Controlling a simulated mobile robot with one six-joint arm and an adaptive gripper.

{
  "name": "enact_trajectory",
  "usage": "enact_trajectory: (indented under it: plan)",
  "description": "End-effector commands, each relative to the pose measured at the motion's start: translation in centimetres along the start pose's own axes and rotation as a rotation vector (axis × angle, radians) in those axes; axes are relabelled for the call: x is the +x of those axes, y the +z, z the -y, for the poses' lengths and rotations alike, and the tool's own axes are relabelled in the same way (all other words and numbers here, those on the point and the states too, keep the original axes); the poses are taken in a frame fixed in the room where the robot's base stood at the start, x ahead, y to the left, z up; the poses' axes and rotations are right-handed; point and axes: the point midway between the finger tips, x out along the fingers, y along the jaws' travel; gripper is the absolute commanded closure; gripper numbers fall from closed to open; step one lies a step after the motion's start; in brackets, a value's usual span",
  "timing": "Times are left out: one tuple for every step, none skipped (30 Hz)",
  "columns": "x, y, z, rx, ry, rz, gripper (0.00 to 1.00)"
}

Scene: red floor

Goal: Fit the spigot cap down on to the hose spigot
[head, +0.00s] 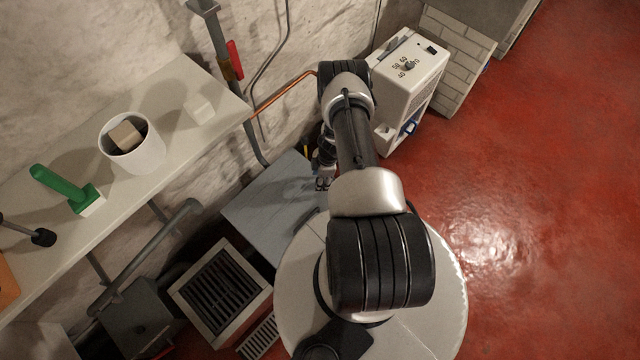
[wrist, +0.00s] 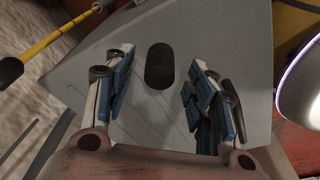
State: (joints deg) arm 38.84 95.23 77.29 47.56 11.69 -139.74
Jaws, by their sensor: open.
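In the wrist view a short black cylinder (wrist: 159,66) stands on a grey surface (wrist: 225,38). I cannot tell whether it is the spigot cap or the spigot. My gripper (wrist: 160,72) is open, with one blue-padded finger to each side of the cylinder and a gap on both sides. In the head view my gripper (head: 322,183) is small and partly hidden by my arm, over the grey tabletop (head: 262,212). The cylinder is hidden there. I cannot clearly identify a separate hose spigot.
A yellow rod with a black end (wrist: 45,42) lies at the wrist view's upper left. In the head view, a shelf (head: 60,218) holds a white pot (head: 146,156) and a green-handled brush (head: 62,184). A white heater-like box (head: 405,85) stands beyond; red floor (head: 530,170) is clear at right.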

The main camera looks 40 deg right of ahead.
Motion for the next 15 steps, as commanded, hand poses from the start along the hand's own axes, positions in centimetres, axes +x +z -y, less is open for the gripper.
enact_trajectory:
  plan:
    - [1.27,0.06,0.01,-0.002,0.0,0.0,0.49]
    - [1.53,0.06,-0.01,-0.002,0.0,0.0,0.49]
    - [1.71,0.06,-0.06,-0.002,0.001,0.0,0.49]
    - [1.75,0.05,-0.09,-0.002,0.001,0.0,0.49]
    - [1.72,0.04,-0.1,-0.002,0.002,0.0,0.49]
    - [1.63,0.03,-0.11,-0.002,0.002,0.0,0.49]
    - [1.57,0.02,-0.11,-0.002,0.002,0.0,0.49]
    - [1.54,0.02,-0.11,-0.002,0.002,0.0,0.49]
    - [1.52,0.02,-0.11,-0.001,0.002,0.0,0.49]
    - [1.52,0.02,-0.1,-0.001,0.001,0.0,0.5]
    - [1.52,0.02,-0.09,-0.001,0.001,0.0,0.52]
    - [1.52,0.02,-0.09,-0.001,0.001,0.0,0.54]
    - [1.52,0.02,-0.08,-0.001,0.001,0.0,0.56]
    - [1.52,0.02,-0.08,-0.001,0.001,0.0,0.58]
    - [1.52,0.02,-0.08,-0.001,0.001,0.0,0.61]
